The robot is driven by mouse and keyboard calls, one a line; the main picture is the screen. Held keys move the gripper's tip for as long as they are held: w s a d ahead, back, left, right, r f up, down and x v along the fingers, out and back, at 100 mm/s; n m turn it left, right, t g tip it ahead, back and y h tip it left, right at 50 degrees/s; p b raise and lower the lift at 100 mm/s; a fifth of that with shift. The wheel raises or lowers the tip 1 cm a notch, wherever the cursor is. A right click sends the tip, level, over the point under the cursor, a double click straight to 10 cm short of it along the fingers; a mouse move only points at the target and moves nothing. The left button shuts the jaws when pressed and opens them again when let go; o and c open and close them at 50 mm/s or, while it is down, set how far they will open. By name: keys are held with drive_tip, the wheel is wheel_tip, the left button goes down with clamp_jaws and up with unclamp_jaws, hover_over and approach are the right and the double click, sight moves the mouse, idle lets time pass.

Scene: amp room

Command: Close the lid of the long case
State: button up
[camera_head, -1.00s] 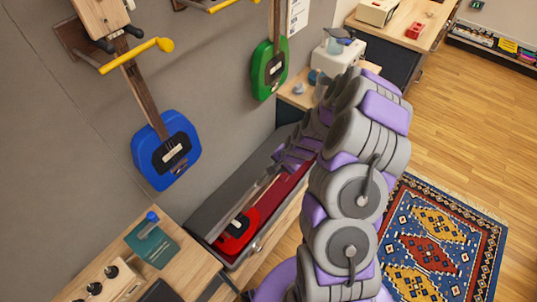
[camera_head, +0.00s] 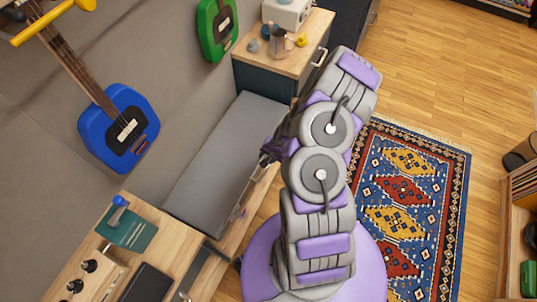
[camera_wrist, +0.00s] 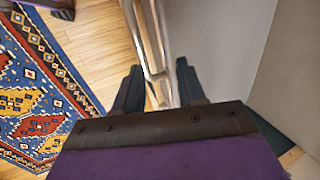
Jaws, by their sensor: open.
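The long case shows in the head view as a grey lid (camera_head: 228,160) lying flat, with no red lining or guitar showing. In the wrist view the grey lid (camera_wrist: 207,45) stretches away to the right of the fingers. My gripper (camera_wrist: 158,82) is open and empty, its two fingers spread over the case's front edge. In the head view my gripper (camera_head: 268,153) is dark and partly hidden by my arm, at the lid's right edge. I cannot tell whether the fingers touch the lid.
A cabinet (camera_head: 262,80) with a jug stands beyond the case. A blue guitar (camera_head: 118,135) hangs on the wall. A patterned rug (camera_head: 400,200) and bare floor lie to the right.

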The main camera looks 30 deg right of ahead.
drive_tip(key=p+v, duration=0.3)
drive_tip(key=v, duration=1.4)
drive_tip(key=shift+p, duration=0.35)
drive_tip(key=shift+s+a+r, duration=0.1)
drive_tip(key=shift+r, duration=0.05)
